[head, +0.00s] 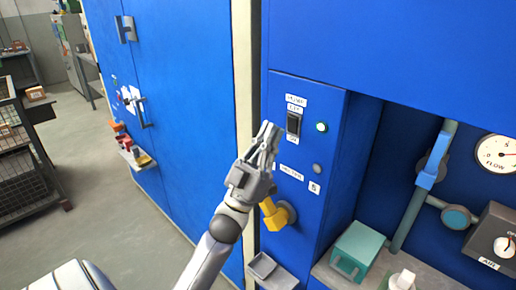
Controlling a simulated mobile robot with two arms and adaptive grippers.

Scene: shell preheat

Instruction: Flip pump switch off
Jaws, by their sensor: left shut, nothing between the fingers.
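The pump switch (293,124) is a black rocker on the blue panel (340,110), under a white label (296,100) that seems to read PUMP. A small lamp (321,127) just right of it glows pale green. My left gripper (268,136) is shut and empty, its fingertips pointing up, just left of and slightly below the switch in the picture. I cannot tell whether it touches the panel. The rocker's exact position is too small to tell. My right gripper is not in view.
Below the gripper are a yellow valve handle (273,214) and a small grey tray (272,270). A teal block (357,252), pipes and a flow gauge (497,154) fill the recess at right. Blue doors (185,90) stand at left, with open floor (95,185) beyond.

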